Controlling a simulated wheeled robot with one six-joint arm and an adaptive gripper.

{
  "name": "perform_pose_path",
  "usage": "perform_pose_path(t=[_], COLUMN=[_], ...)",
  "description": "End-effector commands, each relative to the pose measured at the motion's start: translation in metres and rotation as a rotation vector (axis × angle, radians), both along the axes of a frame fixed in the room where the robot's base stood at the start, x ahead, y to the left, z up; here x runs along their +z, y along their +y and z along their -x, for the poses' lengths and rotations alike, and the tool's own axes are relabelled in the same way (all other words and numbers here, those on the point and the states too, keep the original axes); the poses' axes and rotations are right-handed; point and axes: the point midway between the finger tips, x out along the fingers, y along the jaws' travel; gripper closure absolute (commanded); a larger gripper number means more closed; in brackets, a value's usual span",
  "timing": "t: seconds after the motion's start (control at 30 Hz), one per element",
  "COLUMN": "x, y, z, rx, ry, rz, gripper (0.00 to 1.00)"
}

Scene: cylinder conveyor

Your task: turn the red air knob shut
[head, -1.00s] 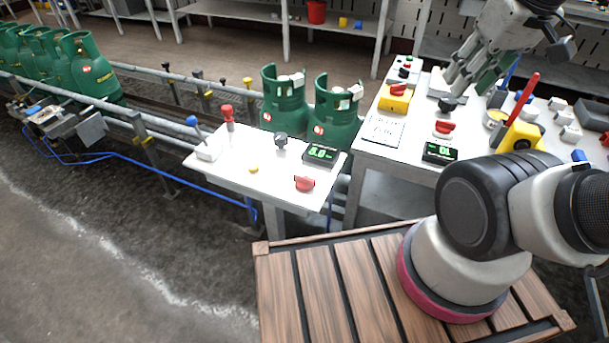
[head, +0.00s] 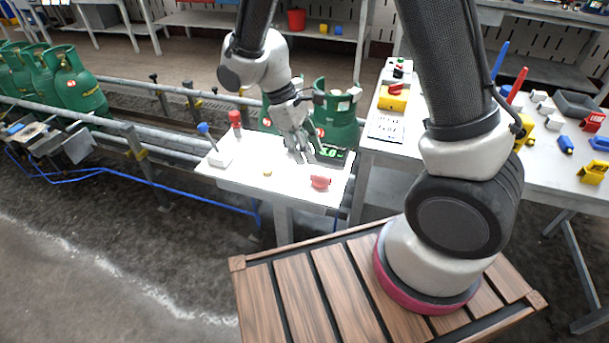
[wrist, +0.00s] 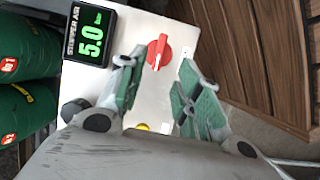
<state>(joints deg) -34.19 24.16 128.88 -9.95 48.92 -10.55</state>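The red air knob (head: 320,181) sits on the front right of the small white panel (head: 240,170). In the wrist view the red knob (wrist: 159,51) is a round dial with a raised grip bar, beside the black STOPPER AIR display (wrist: 91,35), which reads 5.0. My gripper (head: 302,153) is over the panel, just behind and left of the knob in the head view. In the wrist view my gripper (wrist: 163,90) is open with green-padded fingers apart and nothing between them but panel. The knob shows beyond the fingertips, not gripped.
A red-topped post (head: 235,120), a blue-tipped lever (head: 204,129) and a small yellow button (head: 267,173) stand on the panel. Green cylinders (head: 337,118) stand close behind it. A larger white table (head: 545,150) with tools is at right.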

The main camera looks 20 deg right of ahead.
Motion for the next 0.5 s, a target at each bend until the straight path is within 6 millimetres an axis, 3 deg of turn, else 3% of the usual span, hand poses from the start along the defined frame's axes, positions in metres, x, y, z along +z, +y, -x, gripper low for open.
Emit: perform_pose_path(t=[0.5], x=[-0.065], y=[-0.023], z=[0.017], rx=[0.020], ry=[0.006], rz=[-0.006], gripper=[0.66])
